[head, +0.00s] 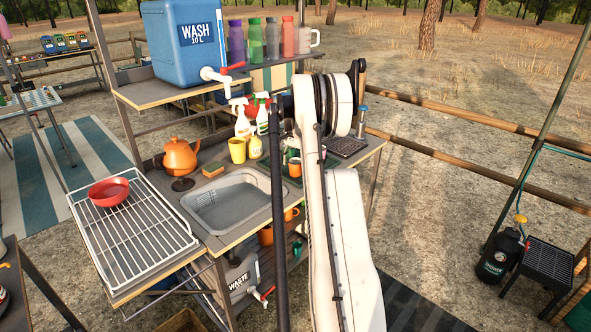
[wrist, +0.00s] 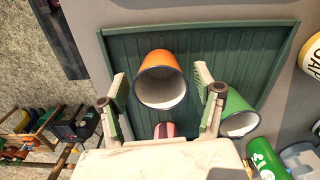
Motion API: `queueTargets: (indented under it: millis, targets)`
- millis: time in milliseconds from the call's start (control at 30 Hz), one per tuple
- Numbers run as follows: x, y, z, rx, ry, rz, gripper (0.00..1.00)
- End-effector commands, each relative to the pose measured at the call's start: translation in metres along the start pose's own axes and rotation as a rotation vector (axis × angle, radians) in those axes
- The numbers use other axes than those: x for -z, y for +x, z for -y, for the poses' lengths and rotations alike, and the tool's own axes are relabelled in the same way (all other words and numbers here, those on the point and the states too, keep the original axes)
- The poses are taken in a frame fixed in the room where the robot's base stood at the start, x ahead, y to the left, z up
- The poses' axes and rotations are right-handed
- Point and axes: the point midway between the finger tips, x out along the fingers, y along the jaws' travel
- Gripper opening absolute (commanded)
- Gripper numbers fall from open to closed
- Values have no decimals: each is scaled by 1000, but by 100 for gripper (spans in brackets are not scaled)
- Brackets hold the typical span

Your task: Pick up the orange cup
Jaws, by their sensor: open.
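The orange cup (wrist: 157,63) with a pale inside stands on a dark green ribbed tray (wrist: 215,36) in the wrist view. In the head view the orange cup (head: 295,167) shows just left of my white arm. My gripper (wrist: 160,88) is open, with one finger on each side of the orange cup in the picture and gaps between fingers and cup. I cannot tell how far above the cup the fingertips are. A green cup (wrist: 240,112) stands right of my right finger. A pink cup (wrist: 163,130) is partly hidden by my gripper.
A red bowl (head: 109,192) sits on the wire rack (head: 135,235). A shelf with a blue wash tank (head: 182,45) is above.

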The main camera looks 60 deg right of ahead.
Motion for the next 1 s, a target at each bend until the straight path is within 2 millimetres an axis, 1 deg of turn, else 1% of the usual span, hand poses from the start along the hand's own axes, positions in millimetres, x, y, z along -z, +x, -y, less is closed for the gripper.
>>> queueTargets:
  millis: [33,100,167,367,400,800,1000]
  targets:
    - [0,8,1,0,0,0,65]
    - [0,17,1,0,0,0,65]
    - [0,22,0,0,0,0,65]
    - [0,24,0,0,0,0,65]
    - [0,24,0,0,0,0,64]
    - [0,23,0,0,0,0,12]
    - [0,23,0,0,0,0,12]
